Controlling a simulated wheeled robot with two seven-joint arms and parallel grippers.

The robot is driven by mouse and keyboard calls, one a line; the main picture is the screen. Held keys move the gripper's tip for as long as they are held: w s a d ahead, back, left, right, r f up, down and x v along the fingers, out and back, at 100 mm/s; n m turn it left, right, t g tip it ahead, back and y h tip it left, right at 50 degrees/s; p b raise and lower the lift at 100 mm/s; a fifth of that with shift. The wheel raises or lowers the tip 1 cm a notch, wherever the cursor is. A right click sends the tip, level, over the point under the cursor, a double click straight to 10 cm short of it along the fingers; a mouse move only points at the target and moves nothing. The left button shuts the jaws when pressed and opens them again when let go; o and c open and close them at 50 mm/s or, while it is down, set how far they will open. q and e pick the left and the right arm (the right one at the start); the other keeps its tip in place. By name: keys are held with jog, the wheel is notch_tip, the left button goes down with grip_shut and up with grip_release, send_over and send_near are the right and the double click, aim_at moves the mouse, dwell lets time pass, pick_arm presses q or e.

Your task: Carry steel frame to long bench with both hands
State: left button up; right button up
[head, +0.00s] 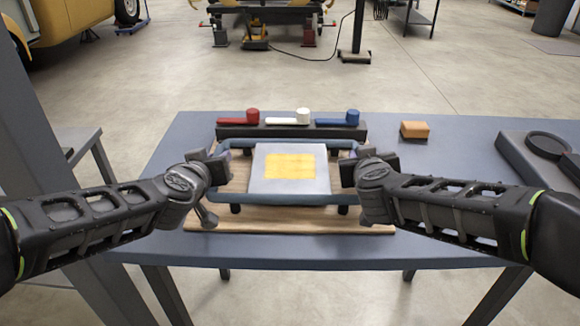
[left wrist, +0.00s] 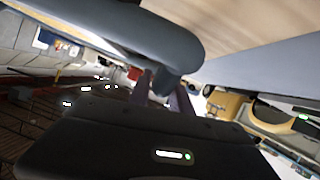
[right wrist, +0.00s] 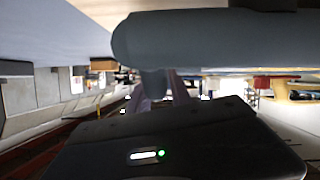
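The steel frame (head: 290,199), a blue-grey tubular frame, is over a wooden board (head: 290,218) on the blue-grey bench (head: 440,245). It appears level; I cannot tell whether it touches the board. A pale plate with a yellow patch (head: 290,166) lies within it. My left gripper (head: 217,160) is at its left end and my right gripper (head: 352,160) at its right end. The frame's thick end bar fills the top of the left wrist view (left wrist: 165,35) and right wrist view (right wrist: 200,40). In both, the fingers appear closed around a short part below that bar.
Behind the frame, a dark rack (head: 290,131) holds red, white and blue handled pieces. Vehicles stand on the floor beyond.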

pick_arm(q)
grip_shut()
pick_arm(e)
grip_shut()
dwell(0.6)
pick_arm(q)
jog(key=shift+r, duration=0.3)
pick_arm(e)
jog(key=shift+r, duration=0.25)
